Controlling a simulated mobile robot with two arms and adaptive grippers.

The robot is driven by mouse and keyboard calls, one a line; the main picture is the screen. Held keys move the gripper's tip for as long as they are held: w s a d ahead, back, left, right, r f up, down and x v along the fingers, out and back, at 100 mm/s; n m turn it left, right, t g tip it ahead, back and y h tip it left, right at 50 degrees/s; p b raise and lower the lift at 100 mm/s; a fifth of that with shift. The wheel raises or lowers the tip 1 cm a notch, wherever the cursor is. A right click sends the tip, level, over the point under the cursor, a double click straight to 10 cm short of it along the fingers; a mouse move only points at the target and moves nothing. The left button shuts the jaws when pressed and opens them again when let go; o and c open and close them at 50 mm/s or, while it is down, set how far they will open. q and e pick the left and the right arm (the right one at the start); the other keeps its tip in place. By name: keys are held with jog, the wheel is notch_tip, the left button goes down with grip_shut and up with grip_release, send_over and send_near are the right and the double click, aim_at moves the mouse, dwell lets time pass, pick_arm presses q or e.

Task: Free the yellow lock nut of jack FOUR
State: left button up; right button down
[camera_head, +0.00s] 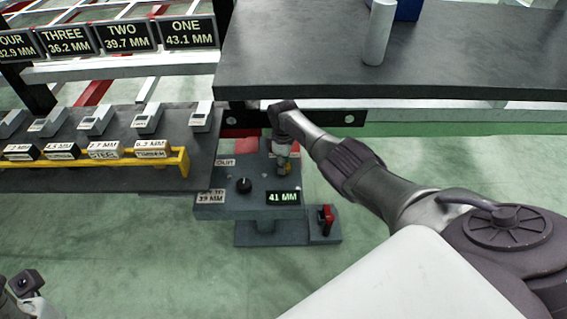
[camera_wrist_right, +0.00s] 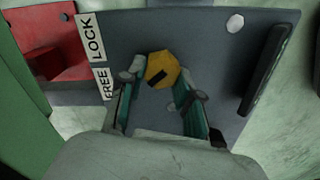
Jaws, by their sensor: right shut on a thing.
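The yellow lock nut (camera_wrist_right: 163,69) is a hexagonal piece with a dark slot on a grey panel in the right wrist view. LOCK (camera_wrist_right: 88,38) and FREE (camera_wrist_right: 108,84) labels stand left of it. My right gripper (camera_wrist_right: 160,88) is shut on the nut, one finger on either side. In the head view my right gripper (camera_head: 282,160) reaches down behind the panel of jack FOUR (camera_head: 224,208). Only a piece of my left arm shows at the lower left.
A dark grey slab (camera_head: 300,50) overhangs the jack. A red switch (camera_head: 326,217) sits at the jack's right. A bench (camera_head: 195,160) on the left holds labelled blocks behind a yellow rail (camera_head: 120,163). Green floor is open in front.

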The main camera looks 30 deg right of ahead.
jog(key=shift+a+n, duration=0.1)
jog(key=shift+n, duration=0.4)
jog(key=c, duration=0.8)
grip_release()
notch_tip(320, 180, up, 12)
jog(key=shift+s+f, duration=0.1)
dwell(0.3)
